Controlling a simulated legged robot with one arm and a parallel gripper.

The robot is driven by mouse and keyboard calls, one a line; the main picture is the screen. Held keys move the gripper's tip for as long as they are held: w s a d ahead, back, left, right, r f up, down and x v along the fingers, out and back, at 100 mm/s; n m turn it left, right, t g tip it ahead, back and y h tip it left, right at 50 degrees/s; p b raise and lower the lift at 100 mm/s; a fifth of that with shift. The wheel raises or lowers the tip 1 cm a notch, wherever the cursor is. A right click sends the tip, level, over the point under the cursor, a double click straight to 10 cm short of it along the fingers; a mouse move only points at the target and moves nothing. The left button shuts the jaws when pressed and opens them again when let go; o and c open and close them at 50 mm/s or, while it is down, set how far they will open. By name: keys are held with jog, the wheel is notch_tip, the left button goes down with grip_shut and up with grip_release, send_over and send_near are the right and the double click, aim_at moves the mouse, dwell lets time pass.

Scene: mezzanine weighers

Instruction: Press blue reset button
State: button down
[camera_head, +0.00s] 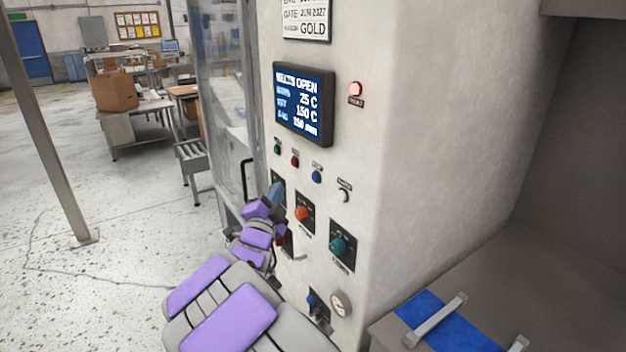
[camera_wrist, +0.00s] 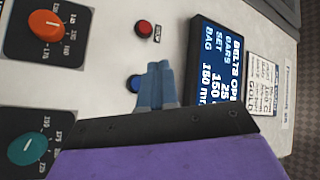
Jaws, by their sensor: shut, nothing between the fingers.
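The blue button (camera_head: 317,177) sits on the pale machine panel, in a row under the display, right of a red button (camera_head: 294,161). It also shows in the wrist view (camera_wrist: 133,83), partly hidden by my fingers. My gripper (camera_head: 277,190) is shut and empty, its blue-grey fingers together. In the head view its tips are left of and a little below the blue button, apart from it in the picture. In the wrist view my fingertips (camera_wrist: 160,65) overlap the button's right side. I see no clear contact. The button's label is too small to read.
The display (camera_head: 304,104) is above the button row. A green button (camera_head: 277,149) is at the row's left. An orange knob (camera_head: 302,213) and a teal knob (camera_head: 340,245) lie below. A blue-topped surface (camera_head: 440,322) is at lower right. Open floor lies left.

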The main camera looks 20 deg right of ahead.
aim_at(315, 178)
jog(key=w+d+b, duration=0.1)
jog(key=w+d, duration=0.1)
jog(key=d, duration=0.4)
jog(key=shift+d, duration=0.35)
dwell(1.8)
jog(key=shift+w+d+b, duration=0.1)
jog(key=shift+d+b, duration=0.35)
jog(key=shift+b, duration=0.05)
jog(key=shift+w+d, duration=0.15)
jog(key=shift+d, duration=0.25)
dwell(0.6)
dwell(0.3)
jog(key=shift+s+a, duration=0.3)
jog(key=shift+a, duration=0.45)
